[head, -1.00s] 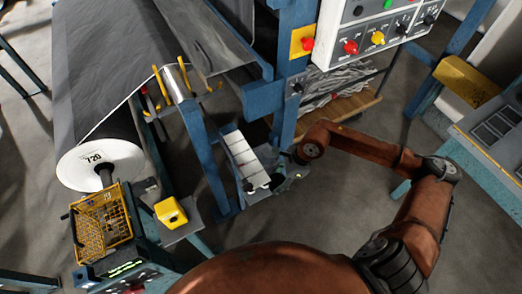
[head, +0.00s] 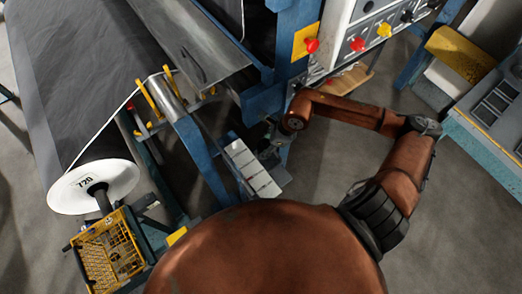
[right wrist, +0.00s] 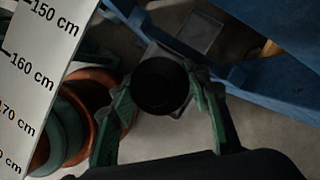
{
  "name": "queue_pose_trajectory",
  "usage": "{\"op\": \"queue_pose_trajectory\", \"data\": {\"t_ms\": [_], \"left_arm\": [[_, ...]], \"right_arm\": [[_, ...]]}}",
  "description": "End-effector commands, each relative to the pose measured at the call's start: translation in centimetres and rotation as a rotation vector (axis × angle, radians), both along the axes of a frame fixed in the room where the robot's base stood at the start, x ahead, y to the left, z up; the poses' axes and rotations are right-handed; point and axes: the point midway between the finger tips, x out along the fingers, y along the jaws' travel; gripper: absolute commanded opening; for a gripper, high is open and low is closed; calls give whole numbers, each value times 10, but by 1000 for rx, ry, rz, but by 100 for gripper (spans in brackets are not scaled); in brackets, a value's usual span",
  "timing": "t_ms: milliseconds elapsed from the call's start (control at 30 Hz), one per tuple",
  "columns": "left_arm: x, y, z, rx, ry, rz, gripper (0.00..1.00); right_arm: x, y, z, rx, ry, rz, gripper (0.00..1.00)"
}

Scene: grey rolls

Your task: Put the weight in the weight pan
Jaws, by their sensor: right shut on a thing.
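In the right wrist view, a black round thing (right wrist: 160,85), seemingly the weight, sits between the two green fingers of my right gripper (right wrist: 162,112). The gripper is shut on it. A grey flat piece shows around and behind the weight; I cannot tell whether they touch. In the head view, my right gripper (head: 273,142) is small and dark, beside the upper end of a white segmented panel (head: 250,168). The weight cannot be made out there. I cannot identify the weight pan with certainty. My left gripper is out of view.
A blue machine post (head: 198,160) stands left of the panel. A control box with coloured knobs (head: 385,30) is above my right arm. A white roll end (head: 95,187) and a yellow basket (head: 107,250) are at left. A centimetre scale (right wrist: 35,70) fills the wrist view's left.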

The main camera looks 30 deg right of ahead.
Motion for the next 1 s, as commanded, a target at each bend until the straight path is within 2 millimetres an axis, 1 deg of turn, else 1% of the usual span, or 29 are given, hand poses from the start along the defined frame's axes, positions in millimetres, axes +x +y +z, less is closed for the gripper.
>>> {"op": "queue_pose_trajectory", "data": {"t_ms": [67, 300, 567, 800, 900, 1000], "left_arm": [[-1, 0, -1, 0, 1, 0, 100], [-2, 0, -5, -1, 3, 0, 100], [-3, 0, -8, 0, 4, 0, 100], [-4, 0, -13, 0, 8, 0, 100], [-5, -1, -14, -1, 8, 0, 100], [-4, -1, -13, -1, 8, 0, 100]], "right_arm": [[0, 1, -5, 4, -3, -2, 0], [0, 0, -38, 5, -2, -3, 0], [1, 1, -55, 5, -4, 0, 0], [2, 2, -88, 4, -4, 1, 0], [2, 2, -94, 3, -5, 1, 0], [2, 2, -94, 3, -7, 2, 0]]}}
